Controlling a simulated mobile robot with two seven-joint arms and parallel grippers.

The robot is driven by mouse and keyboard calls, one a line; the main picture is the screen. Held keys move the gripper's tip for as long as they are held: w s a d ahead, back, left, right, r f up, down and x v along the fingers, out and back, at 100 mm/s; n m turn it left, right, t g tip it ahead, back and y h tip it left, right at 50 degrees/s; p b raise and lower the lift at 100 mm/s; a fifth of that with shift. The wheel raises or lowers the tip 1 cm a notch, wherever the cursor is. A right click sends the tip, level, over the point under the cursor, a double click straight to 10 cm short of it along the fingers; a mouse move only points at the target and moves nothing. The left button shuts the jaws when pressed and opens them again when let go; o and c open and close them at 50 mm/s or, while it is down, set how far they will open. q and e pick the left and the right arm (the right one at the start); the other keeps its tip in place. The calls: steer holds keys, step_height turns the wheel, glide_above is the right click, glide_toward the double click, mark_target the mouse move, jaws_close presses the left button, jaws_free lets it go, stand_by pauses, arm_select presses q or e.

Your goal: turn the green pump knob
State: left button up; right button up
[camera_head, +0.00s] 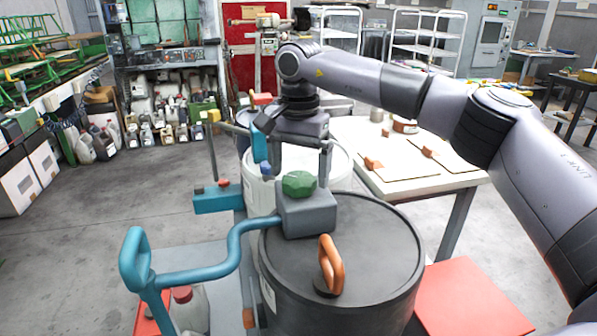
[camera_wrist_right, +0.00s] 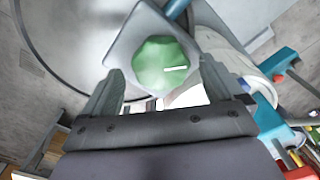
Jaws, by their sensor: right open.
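The green pump knob (camera_head: 298,183) is a faceted cap on a grey pump box (camera_head: 307,214) above a dark drum (camera_head: 385,240). A teal curved pipe (camera_head: 215,258) runs from the box to the left. My right gripper (camera_head: 300,158) is open just behind and above the knob, its fingers pointing down. In the right wrist view, the knob (camera_wrist_right: 166,63) shows beyond and between the two spread fingers (camera_wrist_right: 162,80), with a visible gap on each side. I cannot tell whether either finger touches it. My left gripper is not in view.
An orange handle (camera_head: 331,264) stands on the drum lid. A white bucket (camera_head: 340,170) stands behind the drum. A white table (camera_head: 400,185) with boards is behind at right, and a red surface (camera_head: 470,300) is at lower right. Open floor lies at left.

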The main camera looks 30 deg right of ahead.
steer(key=shift+f, duration=0.6)
steer(key=shift+c, duration=0.2)
steer(key=c, duration=1)
